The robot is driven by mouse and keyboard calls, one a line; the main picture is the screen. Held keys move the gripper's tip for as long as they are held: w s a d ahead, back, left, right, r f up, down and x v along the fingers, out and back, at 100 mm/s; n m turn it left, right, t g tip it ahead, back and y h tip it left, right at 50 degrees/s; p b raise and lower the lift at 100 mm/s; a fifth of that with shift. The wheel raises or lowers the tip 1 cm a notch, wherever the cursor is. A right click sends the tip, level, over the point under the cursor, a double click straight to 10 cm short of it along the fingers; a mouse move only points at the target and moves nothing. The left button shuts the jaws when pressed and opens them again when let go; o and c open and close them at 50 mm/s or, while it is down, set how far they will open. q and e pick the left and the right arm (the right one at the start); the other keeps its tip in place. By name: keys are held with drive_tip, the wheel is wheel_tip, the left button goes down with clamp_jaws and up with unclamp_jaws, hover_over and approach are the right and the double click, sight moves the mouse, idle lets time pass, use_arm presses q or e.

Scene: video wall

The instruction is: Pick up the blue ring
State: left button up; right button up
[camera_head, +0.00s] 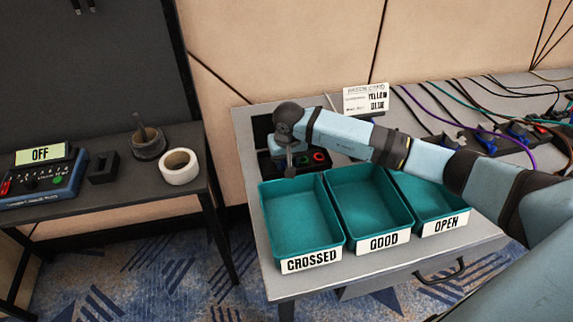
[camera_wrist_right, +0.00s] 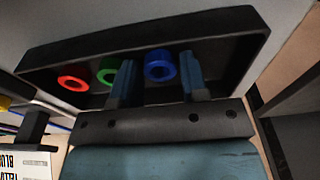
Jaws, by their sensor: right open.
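The blue ring (camera_wrist_right: 158,54) lies in a dark shallow tray (camera_wrist_right: 235,22) in the right wrist view. My right gripper (camera_wrist_right: 158,82) is open, with one finger on each side of the blue ring in that view. I cannot tell whether the fingers touch it. In the head view my right gripper (camera_head: 290,168) points down over the tray (camera_head: 266,166), and the blue ring is hidden there. My left gripper is not in view.
A green ring (camera_wrist_right: 105,66) and a red ring (camera_wrist_right: 84,74) lie beside the blue one. Teal bins labelled CROSSED (camera_head: 265,215), GOOD (camera_head: 333,205) and OPEN (camera_head: 408,208) stand in front. A dark table (camera_head: 120,190) stands left.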

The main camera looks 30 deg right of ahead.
drive_tip(key=c, duration=0.6)
drive_tip(key=shift+o, duration=0.2)
drive_tip(key=shift+r, duration=0.1)
